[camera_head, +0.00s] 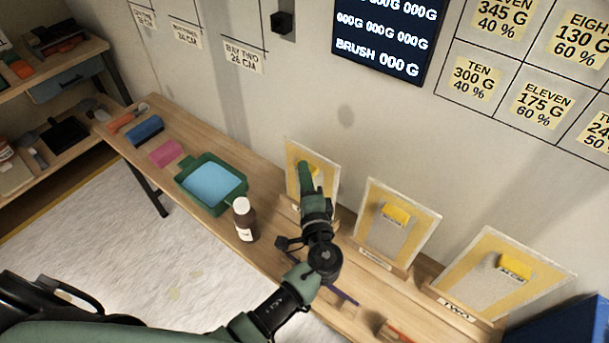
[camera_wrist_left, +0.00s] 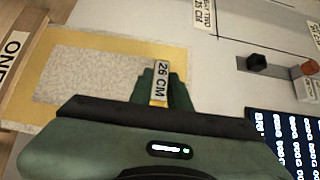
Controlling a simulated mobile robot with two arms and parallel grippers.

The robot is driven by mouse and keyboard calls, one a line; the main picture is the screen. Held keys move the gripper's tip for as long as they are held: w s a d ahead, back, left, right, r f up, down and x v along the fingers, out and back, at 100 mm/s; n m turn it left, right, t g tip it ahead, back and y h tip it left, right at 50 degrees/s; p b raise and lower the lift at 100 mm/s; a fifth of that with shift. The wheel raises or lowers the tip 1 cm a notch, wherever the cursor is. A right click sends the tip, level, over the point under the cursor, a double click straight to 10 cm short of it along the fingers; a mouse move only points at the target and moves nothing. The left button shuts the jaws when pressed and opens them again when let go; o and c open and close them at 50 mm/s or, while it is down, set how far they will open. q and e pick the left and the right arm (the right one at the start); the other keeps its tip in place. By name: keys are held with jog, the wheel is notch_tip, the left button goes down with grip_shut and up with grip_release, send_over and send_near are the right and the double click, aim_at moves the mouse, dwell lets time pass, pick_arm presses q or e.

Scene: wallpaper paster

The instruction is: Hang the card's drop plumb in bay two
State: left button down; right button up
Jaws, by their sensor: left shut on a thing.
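My left gripper (camera_head: 304,172) is at the leftmost of three upright framed boards (camera_head: 292,157) on the bench. In the left wrist view its green fingers (camera_wrist_left: 160,92) are shut on a small yellow tag (camera_wrist_left: 160,82) reading "26 CM", in front of the board labelled "ONE" (camera_wrist_left: 12,50). I cannot tell whether the tag still touches the board. A wall card (camera_head: 243,57) reading "BAY TWO" and what looks like 26 CM hangs at upper left; it also shows in the left wrist view (camera_wrist_left: 204,16). My right gripper is not in view.
The middle board (camera_head: 383,247) and right board (camera_head: 474,284) carry yellow tags. A black box (camera_head: 283,22) juts from the wall near a dark screen (camera_head: 385,38).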

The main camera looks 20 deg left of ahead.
aim_at(301, 147)
pick_arm(q)
jog(key=shift+r+p, duration=1.45)
jog(key=shift+r, duration=0.85)
notch_tip(301, 147, up, 7)
jog(key=p, duration=0.4)
jog(key=s+a+f+m+t+h+b, duration=0.1)
jog(key=s+a+h, duration=0.1)
jog(key=s, duration=0.3)
jog(key=s+a+f+m+h+b, duration=0.1)
jog(key=s+a+b, duration=0.15)
jog(key=s, duration=0.25)
jog(key=s+r+m+h, duration=0.1)
jog(key=s+r+h, duration=0.1)
jog(key=s, duration=0.2)
jog(key=s+d+r+m+t+h, duration=0.1)
jog(key=s+r+m+h, duration=0.1)
jog(key=s+h, duration=0.1)
jog(key=shift+s+d+r, duration=0.2)
jog(key=shift+s+d, duration=0.05)
jog(key=shift+s, duration=0.5)
jog(key=c, duration=2.1)
grip_release()
grip_shut()
